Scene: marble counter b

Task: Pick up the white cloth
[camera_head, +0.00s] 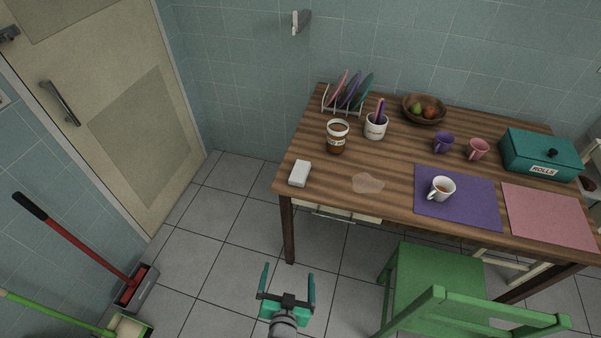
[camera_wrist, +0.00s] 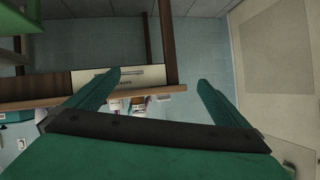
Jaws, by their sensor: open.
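The white cloth (camera_head: 300,173) looks like a small folded white block lying flat on the wooden table (camera_head: 402,170), close to its left front corner. My gripper (camera_head: 289,284) is green with two fingers spread apart, empty, over the floor in front of the table. It is well apart from the cloth, nearer to me. In the wrist view my gripper (camera_wrist: 160,85) shows its open fingers with the table's drawer front and edge beyond. I cannot make out the cloth in the wrist view.
A pale spill (camera_head: 367,183) lies right of the cloth. A jar (camera_head: 337,138), utensil pot (camera_head: 376,126) and plate rack (camera_head: 343,104) stand behind. A mug (camera_head: 441,188) sits on the purple mat (camera_head: 477,205). A green chair (camera_head: 440,285) blocks the front right.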

